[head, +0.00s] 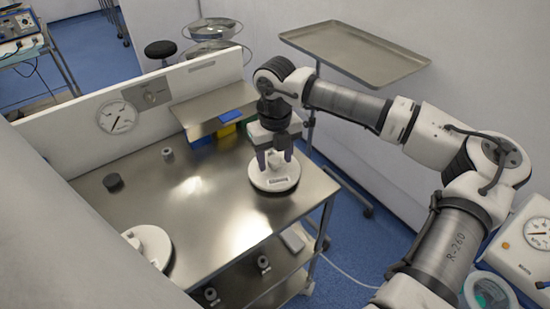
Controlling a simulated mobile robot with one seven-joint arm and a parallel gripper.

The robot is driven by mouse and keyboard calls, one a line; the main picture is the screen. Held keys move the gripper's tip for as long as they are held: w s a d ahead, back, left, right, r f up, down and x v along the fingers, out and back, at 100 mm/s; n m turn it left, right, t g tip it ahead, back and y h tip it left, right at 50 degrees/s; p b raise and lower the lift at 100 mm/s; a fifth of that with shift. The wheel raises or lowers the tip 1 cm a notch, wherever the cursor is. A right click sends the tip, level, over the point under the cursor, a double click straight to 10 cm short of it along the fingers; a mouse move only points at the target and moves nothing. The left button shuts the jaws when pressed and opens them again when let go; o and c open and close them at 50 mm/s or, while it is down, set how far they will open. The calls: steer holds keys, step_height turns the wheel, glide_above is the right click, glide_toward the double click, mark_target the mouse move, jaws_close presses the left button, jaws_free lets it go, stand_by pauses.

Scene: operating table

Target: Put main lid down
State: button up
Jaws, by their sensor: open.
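A white round lid (272,182) with a small dark label on its front lies flat on the right part of the steel table (205,229). My gripper (275,158) points down right over the lid, with its two dark fingers apart. The fingertips are close to the lid's top; whether they touch it I cannot tell. A second white round object (153,240) with a raised part on top is at the table's front left, partly cut off by a pale panel. Which one is the main lid is not marked legibly.
A dark puck (113,182) and a small metal cylinder (168,154) stand on the table's left. A raised steel shelf (205,107) with a blue item stands at the back, by a white panel with a gauge (117,117). The table's middle is clear.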

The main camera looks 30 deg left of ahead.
mark_target(276, 160)
step_height(276, 160, up, 11)
steer(key=b, duration=0.1)
steer(key=shift+d, duration=0.1)
stand_by(0.4)
